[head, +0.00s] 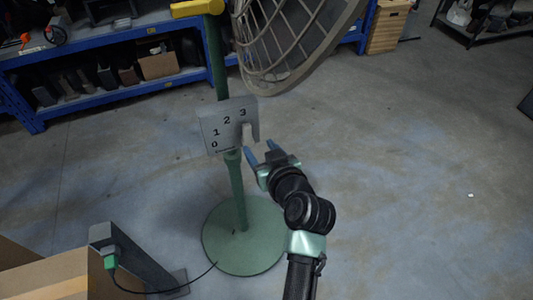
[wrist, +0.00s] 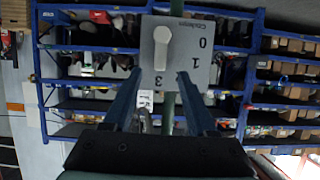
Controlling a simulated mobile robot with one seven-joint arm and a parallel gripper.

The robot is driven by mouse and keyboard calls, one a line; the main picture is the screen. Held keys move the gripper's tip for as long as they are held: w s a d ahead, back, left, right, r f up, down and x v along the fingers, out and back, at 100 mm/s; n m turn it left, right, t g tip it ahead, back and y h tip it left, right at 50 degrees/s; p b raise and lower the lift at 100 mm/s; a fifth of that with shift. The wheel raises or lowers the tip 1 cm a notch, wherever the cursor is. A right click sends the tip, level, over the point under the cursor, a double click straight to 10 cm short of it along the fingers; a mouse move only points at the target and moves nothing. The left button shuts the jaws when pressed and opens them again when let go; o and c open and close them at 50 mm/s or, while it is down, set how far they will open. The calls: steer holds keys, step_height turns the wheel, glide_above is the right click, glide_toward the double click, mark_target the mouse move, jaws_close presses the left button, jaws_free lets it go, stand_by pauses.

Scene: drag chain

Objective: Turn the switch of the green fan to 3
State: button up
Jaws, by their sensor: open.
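The green fan has a green post, a round base (head: 243,236) and a grey switch box (head: 226,108) marked 0, 1, 2 and 3. A pale knob (head: 248,132) projects from the box's front at the right. In the wrist view the box (wrist: 148,74) appears turned, and the knob (wrist: 162,45) has a narrow lever pointing down the picture. I cannot tell surely which number it points at. My gripper (head: 259,151) is open and empty, just below and right of the box. In the wrist view its fingers (wrist: 159,72) straddle the space below the knob, apart from it; part of the dial is hidden.
The fan's caged head (head: 290,45) hangs above right of the box, and a yellow part (head: 197,8) tops the post. Blue shelving (head: 110,50) stands behind. A cardboard box (head: 50,272) and a post with a green plug (head: 110,262) are at lower left. The floor at right is clear.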

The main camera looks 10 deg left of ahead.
steer(key=shift+v, duration=1.95)
